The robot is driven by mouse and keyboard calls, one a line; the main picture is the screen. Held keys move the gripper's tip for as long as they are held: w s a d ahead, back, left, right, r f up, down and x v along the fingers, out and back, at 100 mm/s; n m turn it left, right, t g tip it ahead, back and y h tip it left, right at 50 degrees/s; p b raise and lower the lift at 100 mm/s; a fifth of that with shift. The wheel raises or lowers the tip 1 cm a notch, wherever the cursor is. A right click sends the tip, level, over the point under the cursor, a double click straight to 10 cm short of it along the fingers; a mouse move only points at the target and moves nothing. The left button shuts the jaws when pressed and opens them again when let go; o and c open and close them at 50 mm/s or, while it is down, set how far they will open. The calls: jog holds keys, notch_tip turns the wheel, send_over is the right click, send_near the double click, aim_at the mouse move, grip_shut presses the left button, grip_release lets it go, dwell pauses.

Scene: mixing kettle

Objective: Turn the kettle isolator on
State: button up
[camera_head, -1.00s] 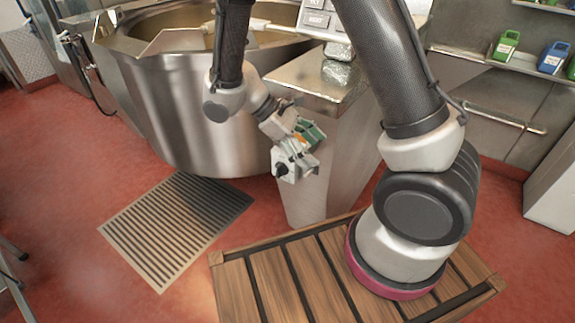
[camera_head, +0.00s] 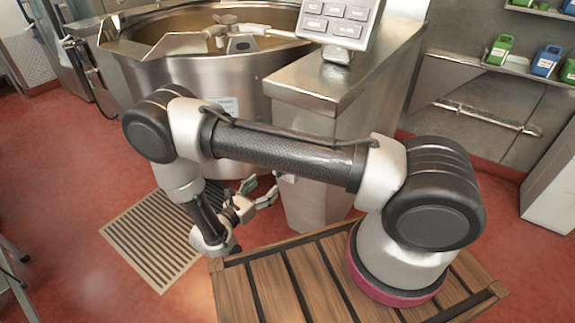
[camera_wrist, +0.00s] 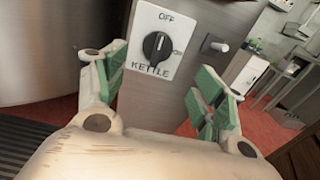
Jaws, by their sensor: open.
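The kettle isolator (camera_wrist: 157,42) is a white plate marked OFF at the top, ON at the right and KETTLE below. Its black rotary knob (camera_wrist: 157,47) stands roughly upright, its mark toward OFF. My gripper (camera_wrist: 162,82) is open and empty, with green-padded fingers spread below and to either side of the plate, apart from the knob. In the head view my gripper (camera_head: 259,192) is low, left of the steel pedestal (camera_head: 310,205), fingers toward it. I cannot make out the isolator plate in the head view.
A small metal stud (camera_wrist: 214,44) sticks out right of the plate. The big steel kettle (camera_head: 200,85) stands behind my arm. A control panel (camera_head: 338,22) sits on the pedestal top. A floor grate (camera_head: 150,240) and wooden slatted platform (camera_head: 290,280) lie below.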

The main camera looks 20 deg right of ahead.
jog(key=x, duration=0.7)
jog(key=shift+w+d+r, duration=0.2)
jog(key=shift+w+r, duration=0.15)
jog(key=shift+w, duration=0.05)
grip_shut()
